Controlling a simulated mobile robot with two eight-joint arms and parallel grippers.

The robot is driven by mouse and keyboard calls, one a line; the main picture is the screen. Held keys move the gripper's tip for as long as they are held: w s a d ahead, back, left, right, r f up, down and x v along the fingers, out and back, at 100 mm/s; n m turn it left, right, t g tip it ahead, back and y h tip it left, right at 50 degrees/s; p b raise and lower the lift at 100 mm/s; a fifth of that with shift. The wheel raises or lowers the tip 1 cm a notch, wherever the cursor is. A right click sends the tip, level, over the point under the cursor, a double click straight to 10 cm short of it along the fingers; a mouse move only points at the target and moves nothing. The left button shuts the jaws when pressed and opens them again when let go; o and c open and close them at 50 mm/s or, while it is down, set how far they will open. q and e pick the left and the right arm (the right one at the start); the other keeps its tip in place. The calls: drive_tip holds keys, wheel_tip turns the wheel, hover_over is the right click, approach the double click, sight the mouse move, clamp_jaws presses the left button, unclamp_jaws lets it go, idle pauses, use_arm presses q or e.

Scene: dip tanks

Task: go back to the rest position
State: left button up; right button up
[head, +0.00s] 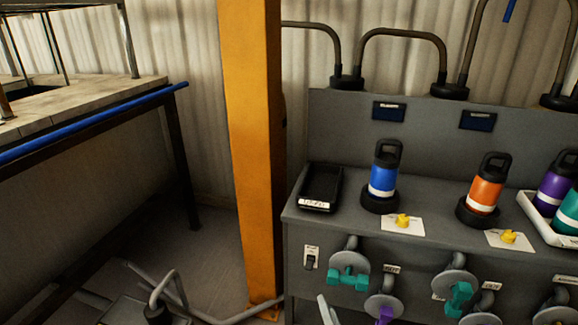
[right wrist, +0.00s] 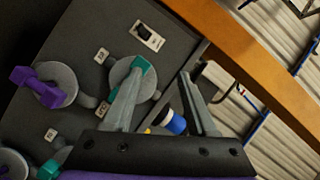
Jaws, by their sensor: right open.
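My right gripper shows only as a pale grey finger (head: 327,310) at the bottom edge of the head view, in front of the grey bench's front panel. In the right wrist view its two fingers (right wrist: 162,72) are spread apart with nothing held between them. A blue bottle (right wrist: 172,122) shows beyond the gap between the fingers, apart from them. A teal handle on a grey disc (right wrist: 122,75) shows behind the left finger; I cannot tell how near it is. My left gripper is in neither view.
The grey bench (head: 440,195) carries a black tray (head: 321,187), a blue bottle (head: 384,175) and an orange bottle (head: 487,187). Handled discs (head: 349,265) stick out of its front. A yellow post (head: 252,140) stands left of it. A blue-edged table (head: 70,103) is far left.

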drive_tip(key=s+d+f+n+g+h, duration=0.1)
drive_tip(key=s+d+f+n+g, duration=0.2)
drive_tip(key=s, duration=0.5)
drive_tip(key=s+d+f+n+g, duration=0.15)
drive_tip(key=s+n+g, duration=0.25)
drive_tip(key=s, duration=0.4)
drive_tip(key=s+d+f+n+g+h, duration=0.1)
drive_tip(key=s+d+f+n+g, duration=0.2)
drive_tip(key=s, duration=0.5)
use_arm(q)
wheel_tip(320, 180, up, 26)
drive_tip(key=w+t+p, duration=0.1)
drive_tip(key=p, duration=2.1)
drive_tip(key=shift+p, duration=0.35)
use_arm(e)
wheel_tip(320, 180, up, 27)
drive_tip(key=w, duration=0.1)
drive_tip(key=shift+d+r+n, duration=0.2)
drive_tip(key=shift+n, duration=0.1)
